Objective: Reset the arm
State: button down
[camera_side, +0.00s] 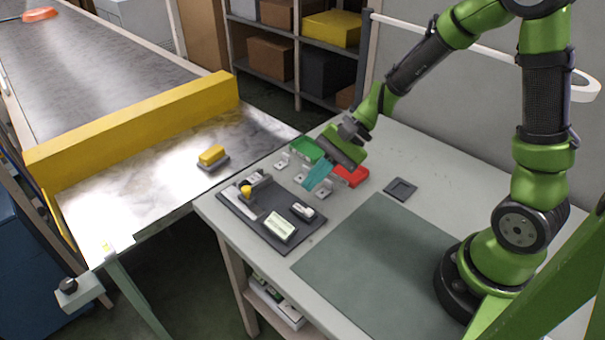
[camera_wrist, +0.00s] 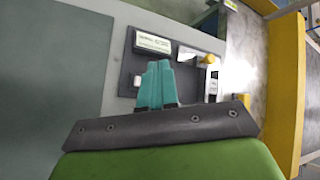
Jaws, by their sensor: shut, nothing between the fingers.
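My gripper (camera_side: 318,176) hangs above the pale work table (camera_side: 407,142) in the side view, with its teal fingers pointing down and to the left. The fingers (camera_wrist: 156,84) also show in the wrist view, closed side by side with nothing between them. Below and to the left of them, a dark tray (camera_side: 250,226) lies on the table's left part. It bears a pale labelled box (camera_side: 280,228), a small light block (camera_side: 303,210) and a piece with a yellow knob (camera_side: 246,191). The fingers hide part of the table behind them.
A green bin (camera_side: 307,149) and a red bin (camera_side: 351,176) stand near my gripper, with small metal brackets beside them. A yellow block on a grey base (camera_side: 212,157) sits on the conveyor end, before a yellow barrier (camera_side: 135,128). A grey-green mat (camera_side: 375,262) lies bare.

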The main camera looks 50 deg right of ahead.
dwell(0.3)
jog(key=s+d+r+n+t+h, duration=0.4)
jog(key=s+r+n, duration=0.4)
jog(key=s+r, duration=0.3)
notch_tip(320, 180, up, 4)
jog(key=d+h, duration=0.1)
jog(key=h, duration=0.1)
jog(key=shift+s+d+n+h, duration=0.15)
jog(key=shift+s+n+h, duration=0.15)
jog(key=shift+h, duration=0.1)
